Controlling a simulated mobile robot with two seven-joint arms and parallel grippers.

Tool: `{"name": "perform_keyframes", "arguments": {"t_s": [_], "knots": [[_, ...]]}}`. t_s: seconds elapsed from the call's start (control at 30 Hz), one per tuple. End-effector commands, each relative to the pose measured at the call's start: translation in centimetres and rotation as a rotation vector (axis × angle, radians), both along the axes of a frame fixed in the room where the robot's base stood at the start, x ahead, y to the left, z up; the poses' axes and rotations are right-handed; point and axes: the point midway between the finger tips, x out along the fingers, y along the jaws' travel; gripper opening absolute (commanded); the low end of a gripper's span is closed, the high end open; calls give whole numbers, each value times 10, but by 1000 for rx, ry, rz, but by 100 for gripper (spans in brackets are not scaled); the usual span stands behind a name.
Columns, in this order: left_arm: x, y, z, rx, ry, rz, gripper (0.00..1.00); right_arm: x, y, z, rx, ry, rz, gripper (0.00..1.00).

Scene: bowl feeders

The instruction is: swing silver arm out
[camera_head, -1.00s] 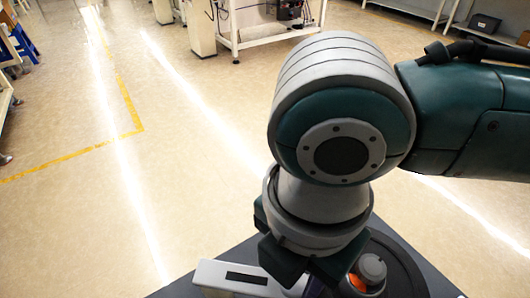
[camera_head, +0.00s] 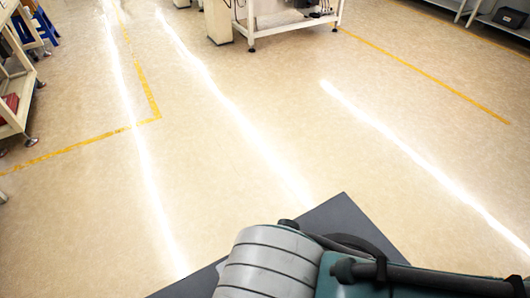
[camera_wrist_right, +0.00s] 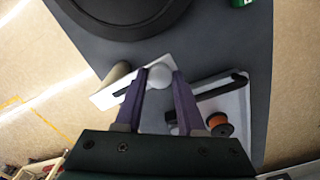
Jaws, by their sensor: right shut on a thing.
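In the right wrist view, the two purple fingers of my right gripper (camera_wrist_right: 159,76) are shut on a pale round knob (camera_wrist_right: 158,73). A silver-white bar with a dark slot, which looks like the silver arm (camera_wrist_right: 108,97), runs beside and behind the fingers. A large dark round bowl (camera_wrist_right: 122,12) lies just beyond the fingertips. In the head view my right arm's grey and teal joint hides the gripper and the silver arm. My left gripper is in neither view.
The dark grey tabletop (camera_head: 345,215) has its corner at the bottom of the head view. A white tray (camera_wrist_right: 238,95) with a black bar and an orange spool (camera_wrist_right: 219,126) sits right of the fingers. A white-framed bench (camera_head: 290,22) stands far off; open floor lies between.

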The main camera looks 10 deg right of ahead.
Motion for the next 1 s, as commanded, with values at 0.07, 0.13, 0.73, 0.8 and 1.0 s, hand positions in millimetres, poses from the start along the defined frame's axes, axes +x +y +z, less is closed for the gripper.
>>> {"name": "perform_keyframes", "arguments": {"t_s": [0.07,0.13,0.73,0.8,1.0], "knots": [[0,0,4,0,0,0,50,-2,4,2,1,3,-33,0],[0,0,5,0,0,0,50,-3,7,2,2,2,-56,0],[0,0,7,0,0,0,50,-4,11,1,4,0,-101,0],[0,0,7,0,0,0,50,-4,11,1,4,0,-100,43],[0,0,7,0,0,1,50,-4,10,0,3,0,-99,66]]}}
